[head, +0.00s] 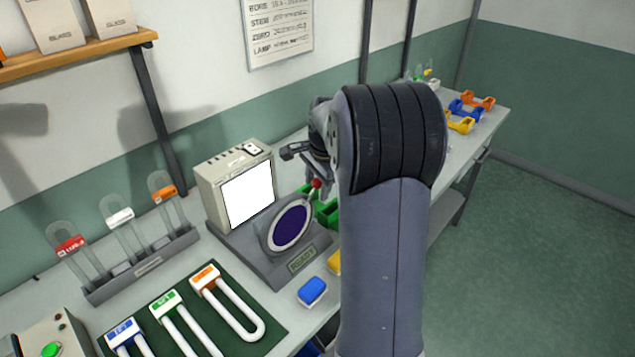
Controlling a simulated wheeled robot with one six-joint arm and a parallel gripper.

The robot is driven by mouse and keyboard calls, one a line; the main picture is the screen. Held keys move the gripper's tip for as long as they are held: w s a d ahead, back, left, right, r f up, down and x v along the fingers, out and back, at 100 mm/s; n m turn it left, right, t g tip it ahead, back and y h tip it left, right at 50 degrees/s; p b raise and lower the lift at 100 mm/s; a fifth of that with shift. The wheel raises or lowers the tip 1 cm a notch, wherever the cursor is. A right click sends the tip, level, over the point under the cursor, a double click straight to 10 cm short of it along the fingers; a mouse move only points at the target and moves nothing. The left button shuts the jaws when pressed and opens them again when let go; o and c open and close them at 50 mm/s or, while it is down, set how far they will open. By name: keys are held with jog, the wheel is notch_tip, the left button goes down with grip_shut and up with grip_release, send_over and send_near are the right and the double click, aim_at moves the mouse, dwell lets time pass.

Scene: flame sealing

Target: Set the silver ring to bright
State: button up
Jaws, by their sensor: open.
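The silver ring (271,240) surrounds a dark purple disc (291,226) on a grey device (258,266) with a lit white screen (247,195). A handle with a red knob (316,184) stands at the ring's upper right. My gripper (303,162) is open, just above and beside the red knob; I cannot tell whether they touch. My arm hides part of the bench behind it and to the right. The device's front label (302,260) appears to read READY. No bright mark on the ring can be made out.
A rack (142,268) with several tagged glass tubes stands left of the device. Several U-shaped tubes lie on a dark green mat (262,344) in front. A blue block (312,291) lies near the bench edge. A green bin (328,213) is partly behind my arm.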

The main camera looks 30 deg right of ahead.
jog(key=shift+c, duration=0.3)
grip_shut()
dwell(0.4)
